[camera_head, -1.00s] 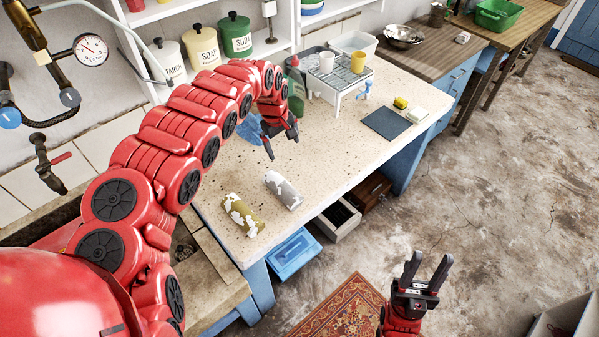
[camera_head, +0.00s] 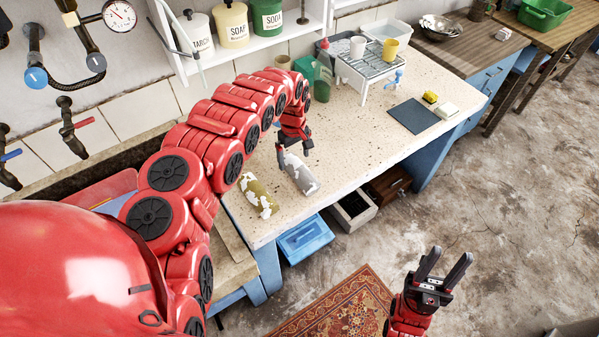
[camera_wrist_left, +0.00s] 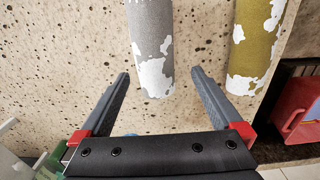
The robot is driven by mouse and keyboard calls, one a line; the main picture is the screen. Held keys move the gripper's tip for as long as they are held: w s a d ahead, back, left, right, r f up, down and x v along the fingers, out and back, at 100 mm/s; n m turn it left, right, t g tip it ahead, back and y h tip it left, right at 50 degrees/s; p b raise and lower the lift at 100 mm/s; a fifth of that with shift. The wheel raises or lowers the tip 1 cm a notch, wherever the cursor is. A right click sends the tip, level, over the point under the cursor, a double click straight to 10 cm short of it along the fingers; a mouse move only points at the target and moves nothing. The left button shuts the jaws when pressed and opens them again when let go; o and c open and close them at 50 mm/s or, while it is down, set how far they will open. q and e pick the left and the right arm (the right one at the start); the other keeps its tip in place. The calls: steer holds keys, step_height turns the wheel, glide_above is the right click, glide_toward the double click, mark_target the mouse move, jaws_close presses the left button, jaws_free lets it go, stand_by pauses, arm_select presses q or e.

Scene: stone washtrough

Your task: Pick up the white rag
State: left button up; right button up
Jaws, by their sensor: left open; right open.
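No flat white cloth shows; the nearest match to the white rag is a pale grey roll with white patches (camera_head: 301,175) lying on the speckled worktop (camera_head: 345,150). An olive roll with white patches (camera_head: 259,194) lies to its left. My left gripper (camera_head: 296,158) is open just above the far end of the grey roll and partly hides it. In the left wrist view the grey roll (camera_wrist_left: 152,40) reaches between the open fingers (camera_wrist_left: 159,72), and the olive roll (camera_wrist_left: 255,45) is outside them to the right. My right gripper (camera_head: 450,254) is open and empty above the floor.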

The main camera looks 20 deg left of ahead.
mark_target(296, 164)
arm_select(q)
steer(key=shift+w+d+f+p, duration=0.1)
steer(key=shift+d+f+p, duration=0.1)
steer(key=shift+f, duration=0.4)
steer(key=shift+w+d+f+p, duration=0.1)
steer(key=shift+f+p, duration=0.1)
steer(key=shift+f, duration=0.4)
step_height(296, 164, down, 3)
steer(key=shift+r+b, duration=0.15)
steer(key=shift+b, duration=0.2)
steer(key=shift+w+a+f, duration=0.1)
steer(key=shift+a+f, duration=0.05)
steer(key=shift+f, duration=0.15)
steer(key=shift+c, duration=0.3)
steer(key=c, duration=1.4)
